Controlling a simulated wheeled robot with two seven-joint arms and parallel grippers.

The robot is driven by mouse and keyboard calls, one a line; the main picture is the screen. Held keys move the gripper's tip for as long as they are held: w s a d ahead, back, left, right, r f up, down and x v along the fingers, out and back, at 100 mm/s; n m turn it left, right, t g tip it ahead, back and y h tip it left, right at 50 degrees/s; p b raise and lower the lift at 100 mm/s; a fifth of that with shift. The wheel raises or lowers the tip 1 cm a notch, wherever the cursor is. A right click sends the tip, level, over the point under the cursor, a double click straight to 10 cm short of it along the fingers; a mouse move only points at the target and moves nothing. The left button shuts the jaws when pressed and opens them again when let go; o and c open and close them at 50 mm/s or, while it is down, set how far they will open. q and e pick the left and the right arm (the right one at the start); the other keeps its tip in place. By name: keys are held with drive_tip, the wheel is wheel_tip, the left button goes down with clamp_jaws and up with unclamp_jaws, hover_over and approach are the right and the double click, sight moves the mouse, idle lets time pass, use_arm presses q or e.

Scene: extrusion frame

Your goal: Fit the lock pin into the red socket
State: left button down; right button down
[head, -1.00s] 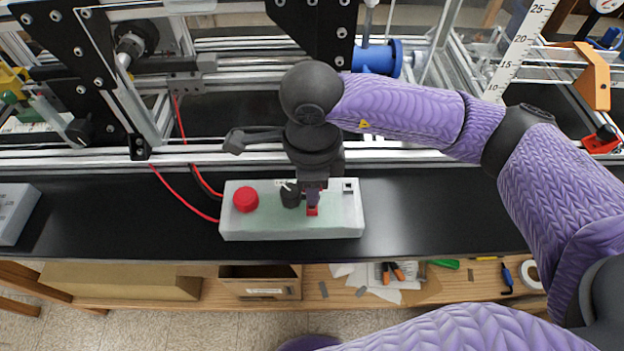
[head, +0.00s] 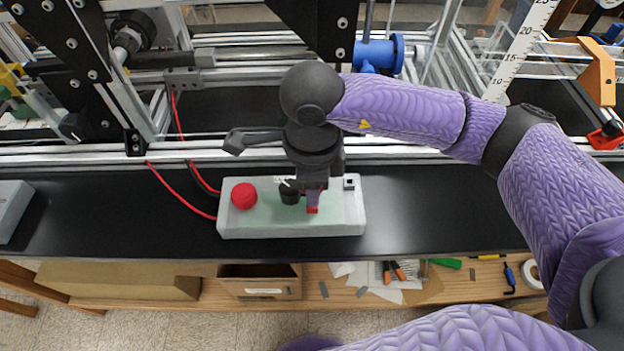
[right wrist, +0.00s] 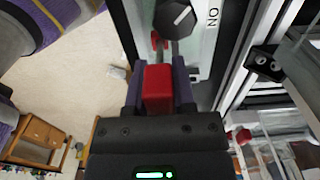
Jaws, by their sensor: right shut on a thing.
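My right gripper (head: 313,198) points down over the right half of a pale control box (head: 340,228). In the right wrist view, its purple fingers are shut on a red block (right wrist: 158,88), which looks like the lock pin's head. A small red part, likely the red socket (right wrist: 157,40), shows beyond the block beside a black knob (right wrist: 172,17). In the head view a red patch (head: 312,210) shows at the fingertips; I cannot tell whether it is pin or socket. The pin's lower end is hidden, so I cannot tell whether it touches the socket. My left gripper is out of view.
A red button (head: 244,196) and the black knob (head: 290,192) sit left of the gripper on the box. Red and black cables run behind it to the aluminium frame (head: 220,151). The black bench (head: 440,215) is clear right of the box.

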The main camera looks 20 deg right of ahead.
drive_tip(key=shift+f, duration=0.3)
drive_tip(key=shift+f+b, duration=0.3)
drive_tip(key=shift+b, duration=0.2)
drive_tip(key=shift+c, duration=1.8)
unclamp_jaws()
drive_tip(key=shift+r, duration=0.25)
wheel_tip(320, 180, up, 10)
drive_tip(key=shift+f+p, duration=0.2)
drive_tip(key=shift+p, duration=0.75)
